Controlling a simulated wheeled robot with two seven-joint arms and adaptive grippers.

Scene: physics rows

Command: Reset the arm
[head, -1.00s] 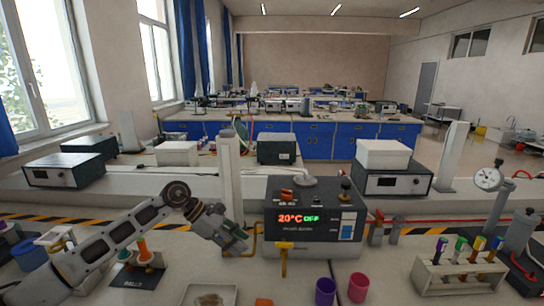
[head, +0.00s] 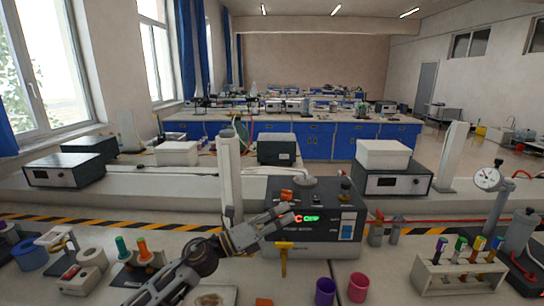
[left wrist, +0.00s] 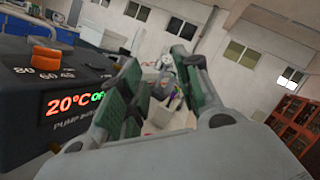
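My left gripper (head: 284,215) is in front of the dark heating unit (head: 338,247) in the head view. It covers part of the lit display, which reads "20°C OFF" in the left wrist view. In that view the gripper's two green-padded fingers (left wrist: 163,88) stand apart, with nothing held between them. The heating unit (left wrist: 30,90) is at the left there, with an orange knob (left wrist: 45,58) on top. I cannot tell whether the gripper touches the unit. My right gripper is not in view.
A purple cup (head: 325,291) and a pink cup (head: 358,287) stand in front of the unit. A tube rack (head: 460,277) is at the right. A stand with colored tubes (head: 137,268) is at the left. A shallow tray (head: 228,296) lies near the arm.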

